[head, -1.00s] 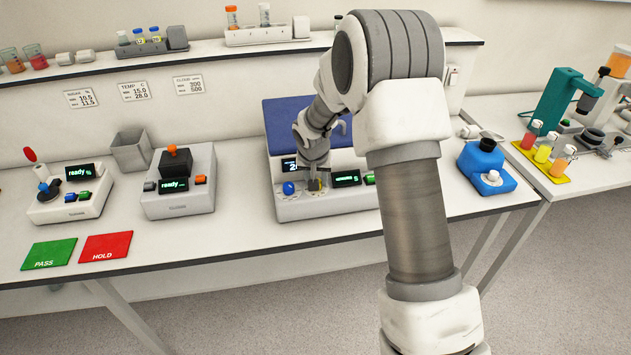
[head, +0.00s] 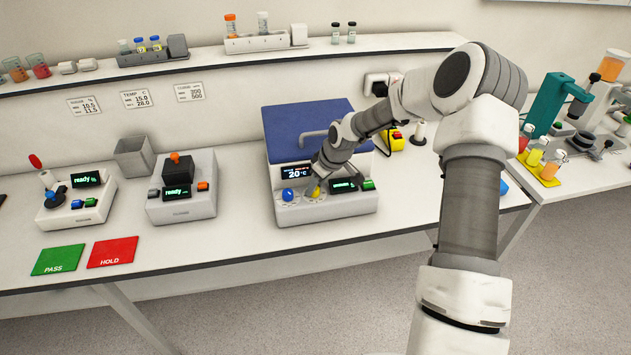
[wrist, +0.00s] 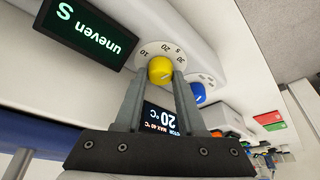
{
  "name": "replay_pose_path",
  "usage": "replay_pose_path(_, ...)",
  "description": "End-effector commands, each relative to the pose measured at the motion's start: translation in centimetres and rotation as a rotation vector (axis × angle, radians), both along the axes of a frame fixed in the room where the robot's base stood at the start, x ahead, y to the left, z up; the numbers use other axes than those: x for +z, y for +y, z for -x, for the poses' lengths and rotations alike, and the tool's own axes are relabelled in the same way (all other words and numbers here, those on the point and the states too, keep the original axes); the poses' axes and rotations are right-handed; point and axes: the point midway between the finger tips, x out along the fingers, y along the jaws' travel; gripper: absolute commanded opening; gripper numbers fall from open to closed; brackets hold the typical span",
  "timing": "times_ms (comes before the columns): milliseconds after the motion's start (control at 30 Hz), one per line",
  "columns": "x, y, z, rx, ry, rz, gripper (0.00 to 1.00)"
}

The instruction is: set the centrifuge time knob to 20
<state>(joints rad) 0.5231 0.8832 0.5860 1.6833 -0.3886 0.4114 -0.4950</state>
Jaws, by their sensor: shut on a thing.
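The centrifuge (head: 345,205) has a raised-looking blue lid (head: 290,125) and a sloped front panel. A yellow knob (head: 313,192) and a blue knob (head: 288,195) sit on this panel. My gripper (head: 318,180) reaches down to the yellow knob. In the wrist view, which is upside down, my gripper (wrist: 162,78) has one finger on each side of the yellow knob (wrist: 160,70) and is shut on it. Small dial numbers, including 10, 20 and 30, surround it; its pointer is not clear. The centrifuge display (wrist: 165,118) reads 20 °C, and a second screen (wrist: 85,32) reads "uneven".
Two small devices (head: 72,203) and (head: 182,190) stand left of the centrifuge. Green PASS (head: 59,259) and red HOLD (head: 113,252) mats lie in front. A yellow device (head: 394,140) stands behind my arm. The table front is clear.

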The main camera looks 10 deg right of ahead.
Motion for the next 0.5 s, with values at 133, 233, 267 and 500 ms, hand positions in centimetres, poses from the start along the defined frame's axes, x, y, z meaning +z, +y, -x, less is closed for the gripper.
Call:
replay_pose_path(133, -0.01, -0.17, -0.08, 0.136, 0.001, -0.003, 0.0)
replay_pose_path(233, -0.08, -0.17, -0.11, 0.229, 0.002, -0.003, 0.0)
replay_pose_path(267, -0.08, -0.18, -0.15, 0.255, 0.0, -0.002, 0.0)
replay_pose_path(500, -0.19, -0.21, -0.23, 0.452, 0.0, -0.001, 0.0)
